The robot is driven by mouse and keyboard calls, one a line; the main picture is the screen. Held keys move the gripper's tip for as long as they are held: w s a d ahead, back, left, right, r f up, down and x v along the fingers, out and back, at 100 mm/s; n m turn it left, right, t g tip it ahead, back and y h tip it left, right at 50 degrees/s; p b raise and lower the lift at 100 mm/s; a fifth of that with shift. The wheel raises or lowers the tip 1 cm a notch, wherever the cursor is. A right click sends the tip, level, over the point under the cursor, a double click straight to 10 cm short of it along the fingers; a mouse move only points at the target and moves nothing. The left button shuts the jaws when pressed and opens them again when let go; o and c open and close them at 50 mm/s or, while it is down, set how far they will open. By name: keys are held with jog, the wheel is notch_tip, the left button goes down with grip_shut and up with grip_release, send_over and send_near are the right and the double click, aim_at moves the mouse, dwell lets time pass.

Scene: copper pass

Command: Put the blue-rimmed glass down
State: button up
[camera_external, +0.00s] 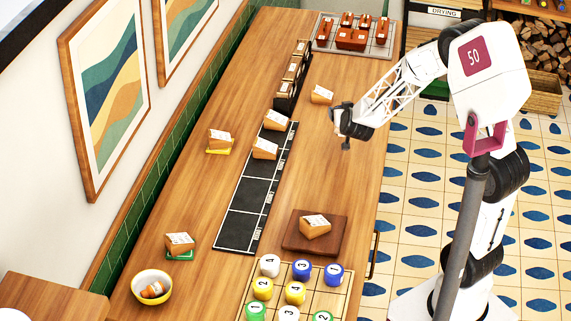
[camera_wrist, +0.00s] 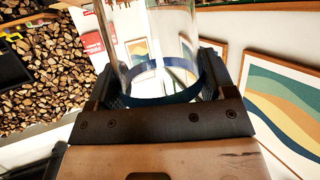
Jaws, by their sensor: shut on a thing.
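The blue-rimmed glass (camera_wrist: 172,30) is clear, with a blue band around its rim. In the wrist view it sits between the two fingers of my gripper (camera_wrist: 160,88), which is shut on it, with the rim close to the palm. In the external view my gripper (camera_external: 345,130) is over the right side of the wooden table (camera_external: 200,170), in the air. I cannot make out the glass there.
A black gridded strip (camera_external: 240,230) runs along the table, with labelled blocks (camera_external: 265,149) at its far part. A brown board (camera_external: 295,240) holds another block. Numbered pieces (camera_external: 295,292) and a yellow bowl (camera_external: 137,277) stand in front. A tray (camera_external: 322,38) of red-brown pieces is at the back.

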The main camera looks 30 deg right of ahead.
jog(key=shift+s+r, duration=0.5)
jog(key=s+a+r+n+y, duration=0.2)
jog(key=s+n+y, duration=0.1)
jog(key=s, duration=0.6)
jog(key=s+a+r+n+y, duration=0.1)
jog(key=s+a+n+y, duration=0.15)
jog(key=s, duration=0.55)
jog(key=s+a+r+n+y, duration=0.2)
jog(key=s+y, duration=0.2)
jog(key=s, duration=0.5)
jog(key=s+a+f+n+y, duration=0.2)
jog(key=s+f, duration=0.4)
jog(key=s, duration=0.4)
jog(key=shift+s+a+g, duration=0.3)
jog(key=shift+s+a, duration=0.05)
jog(key=shift+a, duration=0.05)
jog(key=shift+n, duration=0.25)
jog(key=shift+w, duration=0.3)
jog(key=w+a+f, duration=0.1)
jog(key=w+a, duration=0.1)
jog(key=w, duration=1.3)
jog(key=shift+w+a+f, duration=0.15)
jog(key=shift+a+f, duration=0.1)
jog(key=shift+a, duration=0.05)
jog(key=shift+f, duration=0.1)
